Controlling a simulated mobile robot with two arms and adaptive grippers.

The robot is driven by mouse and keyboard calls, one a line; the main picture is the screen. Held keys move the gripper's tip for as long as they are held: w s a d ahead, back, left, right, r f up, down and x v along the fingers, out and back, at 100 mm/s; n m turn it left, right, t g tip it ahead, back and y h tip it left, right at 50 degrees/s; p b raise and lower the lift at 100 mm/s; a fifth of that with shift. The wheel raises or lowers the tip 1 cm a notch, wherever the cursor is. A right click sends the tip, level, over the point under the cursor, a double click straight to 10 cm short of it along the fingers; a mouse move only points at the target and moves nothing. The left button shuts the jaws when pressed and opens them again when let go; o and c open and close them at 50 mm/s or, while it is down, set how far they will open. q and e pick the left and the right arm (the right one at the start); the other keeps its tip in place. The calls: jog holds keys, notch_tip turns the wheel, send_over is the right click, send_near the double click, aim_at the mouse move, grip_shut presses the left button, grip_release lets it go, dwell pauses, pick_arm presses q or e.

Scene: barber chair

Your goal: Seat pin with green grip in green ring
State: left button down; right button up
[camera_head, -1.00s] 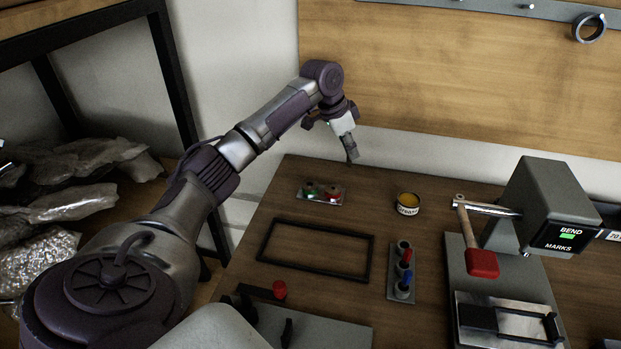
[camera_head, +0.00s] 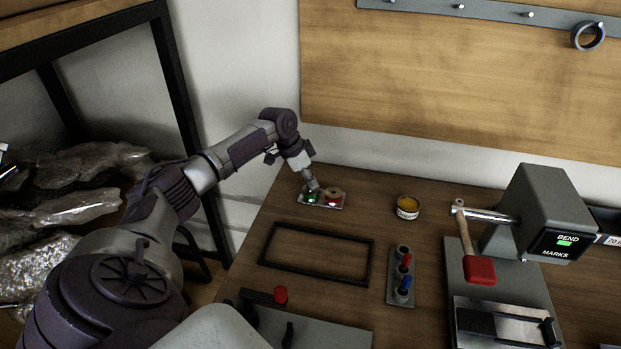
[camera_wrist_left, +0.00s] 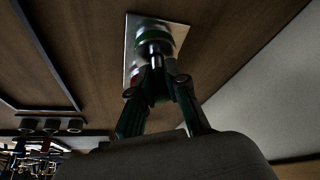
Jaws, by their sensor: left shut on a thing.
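My left gripper (camera_head: 311,185) reaches down over the small light plate (camera_head: 320,205) at the far left of the table. It is shut on the pin with the green grip, mostly hidden by the fingers in the head view. In the left wrist view the fingers (camera_wrist_left: 158,88) close on the pin (camera_wrist_left: 153,61), whose end is at the green ring (camera_wrist_left: 158,32). The green ring (camera_head: 309,197) is on the plate's left, beside a red ring (camera_head: 334,195). I cannot tell how deep the pin's tip is in the ring. My right gripper is not in view.
A grey holder (camera_head: 391,298) has a red-gripped pin (camera_head: 406,260), a blue-gripped pin (camera_head: 405,282) and an empty-looking socket. A black frame (camera_head: 316,234) lies in front of the plate. A yellow-topped tin (camera_head: 408,207) stands to its right.

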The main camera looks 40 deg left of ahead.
pick_arm(q)
jog(key=c, duration=1.2)
grip_release()
jog(key=shift+f, duration=0.1)
jog(key=v, duration=1.2)
jog(key=shift+b, duration=0.35)
